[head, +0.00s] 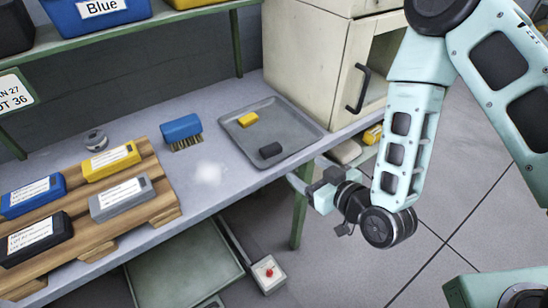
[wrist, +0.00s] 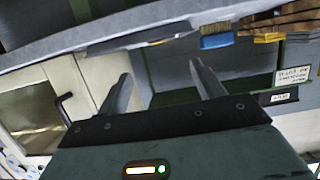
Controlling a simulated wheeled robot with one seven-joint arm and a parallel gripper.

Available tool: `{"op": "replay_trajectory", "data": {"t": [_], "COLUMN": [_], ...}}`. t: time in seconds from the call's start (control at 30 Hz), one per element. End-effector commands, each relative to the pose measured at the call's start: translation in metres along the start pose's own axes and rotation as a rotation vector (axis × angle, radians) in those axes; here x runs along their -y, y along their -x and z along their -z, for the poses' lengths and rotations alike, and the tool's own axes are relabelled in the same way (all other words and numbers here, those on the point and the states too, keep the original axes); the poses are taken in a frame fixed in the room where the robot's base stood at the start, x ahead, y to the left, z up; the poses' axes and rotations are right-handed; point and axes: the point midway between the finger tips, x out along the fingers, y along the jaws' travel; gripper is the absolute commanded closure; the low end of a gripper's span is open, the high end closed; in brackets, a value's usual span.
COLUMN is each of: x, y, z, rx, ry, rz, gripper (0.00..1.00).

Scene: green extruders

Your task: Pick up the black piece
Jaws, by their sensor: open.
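A small black piece (head: 270,150) lies on the grey tray (head: 300,121) near its front edge, with a small yellow piece (head: 249,119) farther back on the same tray. A larger black labelled block (head: 35,239) lies on the wooden rack at the left. My gripper (head: 299,184) is by the front edge of the table, to the right of and nearer than the tray, apart from the black piece. In the wrist view my gripper (wrist: 163,82) is open, with nothing between its fingers. The black piece cannot be made out there.
The wooden rack (head: 160,195) also bears blue, yellow and grey labelled blocks. A blue brush (head: 181,129) and a small round metal thing (head: 96,140) stand on the table (head: 225,195). A cream cabinet (head: 310,55) with a dark handle stands behind the tray. A green shelf is above.

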Motion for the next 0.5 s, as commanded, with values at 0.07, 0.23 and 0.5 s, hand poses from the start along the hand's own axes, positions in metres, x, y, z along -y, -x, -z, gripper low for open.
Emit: {"op": "replay_trajectory", "data": {"t": [0.07, 0.23, 0.5], "x": [-0.001, -0.001, -0.002], "y": [-0.017, -0.029, -0.039], "z": [-0.005, -0.004, -0.004], "rx": [-0.007, -0.006, -0.005], "ry": [0.001, 0.0, -0.001], "rz": [-0.002, -0.001, -0.002], "gripper": [0.33, 0.33, 0.33]}}
